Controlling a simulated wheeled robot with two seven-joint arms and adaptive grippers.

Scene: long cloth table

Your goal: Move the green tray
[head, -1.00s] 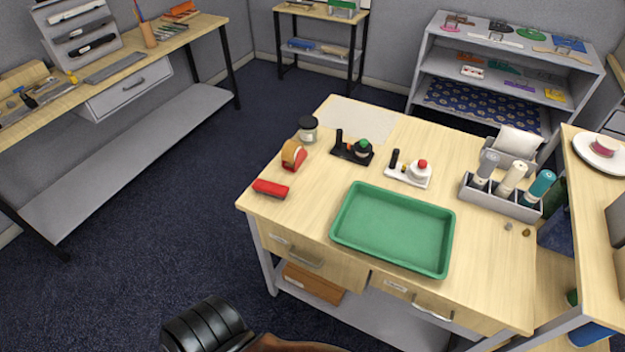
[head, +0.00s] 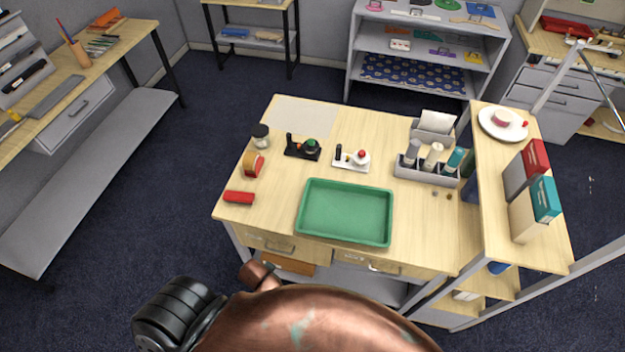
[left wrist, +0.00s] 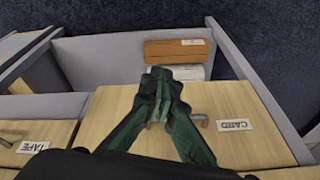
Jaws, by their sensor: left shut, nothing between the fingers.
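The green tray (head: 345,212) is a shallow, empty rectangular tray lying flat near the front edge of the wooden workbench (head: 265,222). My left gripper (left wrist: 158,80) shows only in the left wrist view, with its dark green fingers together and nothing between them. It is in front of the drawer fronts, and the tray is not in that view. In the head view, parts of my arm cross the bottom, below the bench and apart from the tray. My right gripper is in neither view.
A red stapler-like object (head: 239,198) and a tape dispenser (head: 253,164) are left of the tray. Two small stands sit behind it; a grey bottle caddy (head: 427,172) is behind right. A raised side shelf (head: 495,200) borders the right. A drawer labelled CARD (left wrist: 233,125) has a protruding handle.

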